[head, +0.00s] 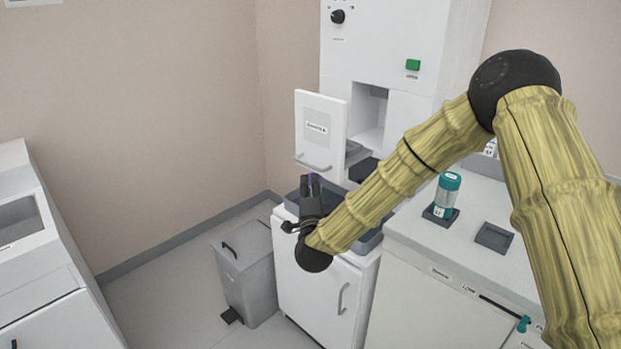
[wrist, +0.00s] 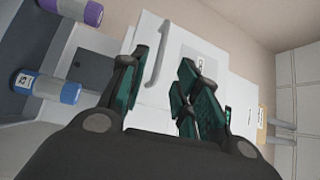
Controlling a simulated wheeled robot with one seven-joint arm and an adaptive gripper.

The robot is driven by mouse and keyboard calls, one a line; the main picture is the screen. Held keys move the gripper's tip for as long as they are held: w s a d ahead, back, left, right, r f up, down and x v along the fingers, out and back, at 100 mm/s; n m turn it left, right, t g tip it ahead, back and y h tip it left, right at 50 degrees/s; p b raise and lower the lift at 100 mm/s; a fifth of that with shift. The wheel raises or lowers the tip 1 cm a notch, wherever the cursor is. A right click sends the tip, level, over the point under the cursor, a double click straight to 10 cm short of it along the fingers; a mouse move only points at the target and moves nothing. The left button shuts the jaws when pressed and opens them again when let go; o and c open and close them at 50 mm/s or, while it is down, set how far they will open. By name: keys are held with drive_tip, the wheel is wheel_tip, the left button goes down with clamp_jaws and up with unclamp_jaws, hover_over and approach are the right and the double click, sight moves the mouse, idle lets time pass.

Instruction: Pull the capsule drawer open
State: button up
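A white front panel (head: 321,128), which looks like the capsule drawer's front, stands out from the tall white cabinet. Its label is too small to read. A bar handle (head: 313,165) runs along its lower edge. In the wrist view, the handle (wrist: 161,55) lies ahead of my gripper (wrist: 164,66), between its spread fingers. My gripper is open and holds nothing. In the head view, my gripper (head: 311,188) is just below the panel, and my arm hides part of the area behind it. I cannot tell whether a finger touches the handle.
A blue-capped tube (wrist: 48,87) and a purple-capped tube (wrist: 75,10) lie in a grey tray beside my gripper. A grey bin (head: 248,270) stands on the floor. A teal-topped container (head: 446,195) stands on the right counter (head: 415,232). Floor left of the bin is clear.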

drive_tip(key=s, duration=0.3)
drive_tip(key=shift+f, duration=0.2)
drive_tip(key=shift+d+f, duration=0.1)
drive_tip(key=s+d+f+n+g, duration=0.35)
drive_tip(key=s+f, duration=0.35)
drive_tip(key=f, duration=0.4)
drive_tip(key=s+d+f+n+g+y, duration=0.1)
drive_tip(key=s+d+f+n+g, duration=0.25)
drive_tip(key=s+f, duration=0.6)
drive_tip(key=s+d+f+n+g, duration=0.35)
drive_tip(key=s+f, duration=0.25)
drive_tip(key=f, duration=0.6)
drive_tip(key=s+d+f+n+g, duration=0.1)
drive_tip(key=s+d+f+g, duration=0.2)
drive_tip(key=s, duration=0.6)
drive_tip(key=s+d+f+n+g+h, duration=0.1)
drive_tip(key=s+d, duration=0.4)
drive_tip(key=s, duration=0.5)
drive_tip(key=s+d+f+n+g+h, duration=0.1)
drive_tip(key=s+d+f+n+g, duration=0.2)
drive_tip(key=s, duration=0.7)
wheel_tip(320, 180, down, 2)
drive_tip(key=shift+d+g, duration=1.05)
drive_tip(key=shift+d, duration=0.05)
